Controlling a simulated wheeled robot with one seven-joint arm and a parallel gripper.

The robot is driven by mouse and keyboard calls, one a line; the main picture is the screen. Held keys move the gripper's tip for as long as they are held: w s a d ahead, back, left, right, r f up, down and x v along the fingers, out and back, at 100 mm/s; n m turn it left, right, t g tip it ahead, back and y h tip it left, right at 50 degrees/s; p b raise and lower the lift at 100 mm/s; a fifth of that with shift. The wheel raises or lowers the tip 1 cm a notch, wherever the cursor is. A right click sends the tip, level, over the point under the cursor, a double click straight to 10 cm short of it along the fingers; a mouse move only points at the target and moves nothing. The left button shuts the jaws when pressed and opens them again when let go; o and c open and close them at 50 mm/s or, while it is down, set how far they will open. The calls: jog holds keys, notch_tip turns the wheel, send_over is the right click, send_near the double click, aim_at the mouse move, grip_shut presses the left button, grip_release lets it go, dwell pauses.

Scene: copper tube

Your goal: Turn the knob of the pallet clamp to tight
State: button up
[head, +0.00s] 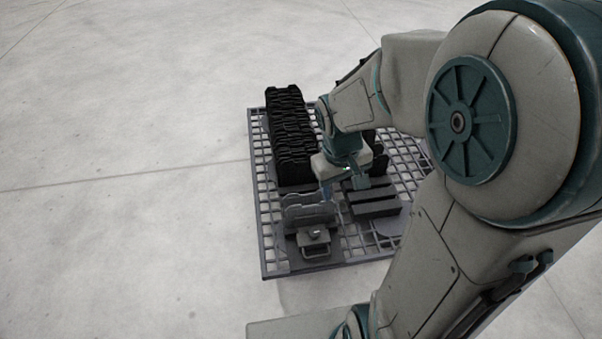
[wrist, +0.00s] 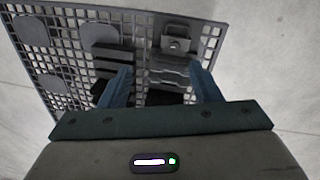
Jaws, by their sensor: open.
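The pallet clamp (head: 312,240) is a grey metal block with a looped handle at the front edge of the grid pallet (head: 263,225). A small round part on top, which looks like its knob (head: 314,233), stands in front of upright grey plates. The clamp also shows in the wrist view (wrist: 178,43), at the top and beyond my fingertips. My gripper (head: 338,192) is open, with its blue fingers pointing down above the pallet, behind and to the right of the clamp. In the wrist view my gripper (wrist: 160,68) has its fingers apart, with grey plates between them and nothing held.
A tall stack of black ribbed parts (head: 288,135) stands at the back left of the pallet. Dark stepped blocks (head: 372,200) lie right of the clamp. Flat round grey pads (wrist: 100,37) lie on the grid. The floor around is clear.

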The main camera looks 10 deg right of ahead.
jog(key=w+f+n+b, duration=0.3)
jog(key=w+f, duration=0.5)
jog(key=f, duration=0.5)
jog(key=n+y+b, duration=0.1)
jog(key=n+b, duration=0.1)
send_over(314, 233)
notch_tip(314, 233, down, 14)
jog(key=shift+g, duration=0.3)
notch_tip(314, 233, down, 13)
jog(key=b, duration=0.6)
jog(key=shift+w+d, duration=0.1)
jog(key=shift+d, duration=0.05)
jog(key=shift+c, duration=0.3)
jog(key=c, duration=0.9)
